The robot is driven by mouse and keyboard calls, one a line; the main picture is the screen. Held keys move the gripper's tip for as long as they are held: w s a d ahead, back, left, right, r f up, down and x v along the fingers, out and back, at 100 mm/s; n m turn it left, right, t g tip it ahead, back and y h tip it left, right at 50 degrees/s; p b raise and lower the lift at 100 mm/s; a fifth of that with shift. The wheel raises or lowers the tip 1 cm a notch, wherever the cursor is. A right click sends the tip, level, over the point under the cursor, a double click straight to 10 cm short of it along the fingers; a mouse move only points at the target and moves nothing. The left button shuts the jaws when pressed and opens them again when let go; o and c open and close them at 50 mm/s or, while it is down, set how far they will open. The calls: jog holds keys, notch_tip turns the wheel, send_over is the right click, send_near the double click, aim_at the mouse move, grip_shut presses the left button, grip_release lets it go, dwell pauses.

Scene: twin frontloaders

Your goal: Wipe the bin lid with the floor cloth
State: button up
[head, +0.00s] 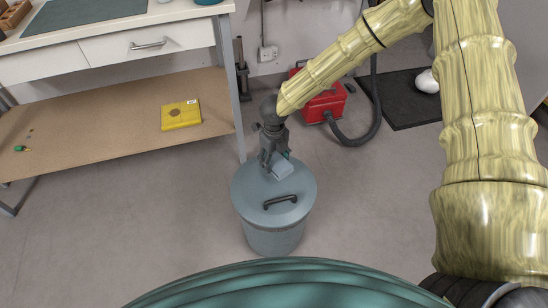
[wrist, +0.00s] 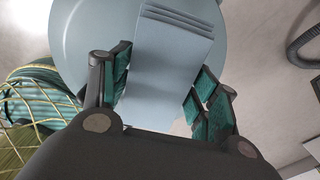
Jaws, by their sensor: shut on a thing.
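The bin (head: 274,240) is a blue-grey round can on the floor, with its flat lid (head: 252,194) on top and a dark arched handle (head: 280,202) on the lid. The floor cloth (head: 283,170) is a pale blue folded pad. My gripper (head: 274,160) points down over the far part of the lid and is shut on the cloth. In the wrist view the cloth (wrist: 168,65) lies between the finger pads, with the lid (wrist: 90,35) behind it. I cannot tell whether the cloth touches the lid. The handle is hidden in the wrist view.
A workbench (head: 235,110) stands at the left, its leg close behind the bin, with a yellow case (head: 181,115) on its lower shelf. A red vacuum (head: 322,104) with a dark hose (head: 362,139) sits behind the bin. Floor around the bin's front and right is clear.

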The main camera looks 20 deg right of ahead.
notch_tip(320, 180, down, 5)
jog(key=b, duration=0.4)
jog(key=shift+d+f+b, duration=0.1)
jog(key=shift+f+b, duration=0.05)
jog(key=shift+b, duration=0.2)
jog(key=shift+d+f, duration=0.15)
jog(key=shift+d, duration=0.7)
jog(key=shift+c, duration=0.3)
jog(key=shift+d+b, duration=0.65)
jog(key=shift+d, duration=0.45)
jog(key=shift+f+b, duration=0.2)
jog(key=shift+b, duration=0.6)
jog(key=shift+a+r+p, duration=0.4)
jog(key=shift+a+p, duration=0.1)
jog(key=shift+p, duration=0.1)
jog(key=shift+a+p, duration=0.55)
jog(key=shift+a, duration=0.85)
jog(key=shift+a+r+p, duration=0.2)
jog(key=shift+r+p, duration=0.1)
jog(key=shift+p, duration=0.1)
jog(key=shift+w+r+p, duration=0.1)
jog(key=shift+r+p, duration=0.35)
jog(key=shift+r, duration=0.35)
notch_tip(320, 180, up, 6)
jog(key=p, duration=0.6)
jog(key=shift+f, duration=0.15)
